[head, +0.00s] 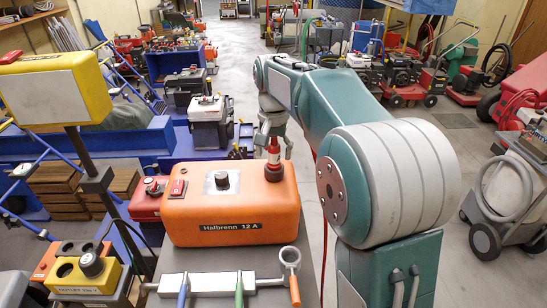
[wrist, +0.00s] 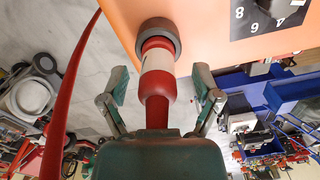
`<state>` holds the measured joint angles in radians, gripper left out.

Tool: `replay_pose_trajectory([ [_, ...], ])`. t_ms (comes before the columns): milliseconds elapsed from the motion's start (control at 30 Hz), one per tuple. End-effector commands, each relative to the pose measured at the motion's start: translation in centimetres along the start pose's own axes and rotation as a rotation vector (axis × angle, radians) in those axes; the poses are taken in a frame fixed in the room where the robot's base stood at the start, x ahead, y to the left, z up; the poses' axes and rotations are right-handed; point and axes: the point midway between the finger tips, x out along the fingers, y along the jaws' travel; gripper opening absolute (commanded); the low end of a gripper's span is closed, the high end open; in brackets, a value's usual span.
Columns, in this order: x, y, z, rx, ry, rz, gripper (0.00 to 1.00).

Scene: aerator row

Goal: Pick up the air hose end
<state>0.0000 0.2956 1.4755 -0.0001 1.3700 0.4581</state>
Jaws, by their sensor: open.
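The air hose end (head: 273,152) is red with a pale band and stands upright in a dark grey collar on the orange box labelled "Halbrenn 12 A" (head: 190,212). In the wrist view the hose end (wrist: 157,83) runs from the collar (wrist: 158,36) down between the two fingers, its near end partly hidden by my gripper's body. My gripper (wrist: 162,90) is open, with one finger on each side and a visible gap to both. In the head view my gripper (head: 272,135) is above and behind the hose end, partly hidden by it.
A dark dial (wrist: 268,14) sits on the box. A red hose (wrist: 72,85) curves past my gripper's left side in the wrist view. A grey pipe with coloured handles (head: 215,283) lies before the box. A yellow box on a post (head: 55,87) stands left.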

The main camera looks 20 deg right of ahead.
Motion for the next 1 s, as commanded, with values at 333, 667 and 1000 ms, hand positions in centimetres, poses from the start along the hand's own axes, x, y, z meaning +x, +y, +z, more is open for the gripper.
replay_pose_trajectory([
  [333, 0.0, 0.1, -0.1, 0.000, -0.001, 0.000, 0.00],
  [667, 0.0, 0.0, 0.0, 0.000, -0.002, 0.001, 0.00],
  [1000, -3.6, 0.0, 0.2, 0.000, 0.003, -0.001, 0.00],
])
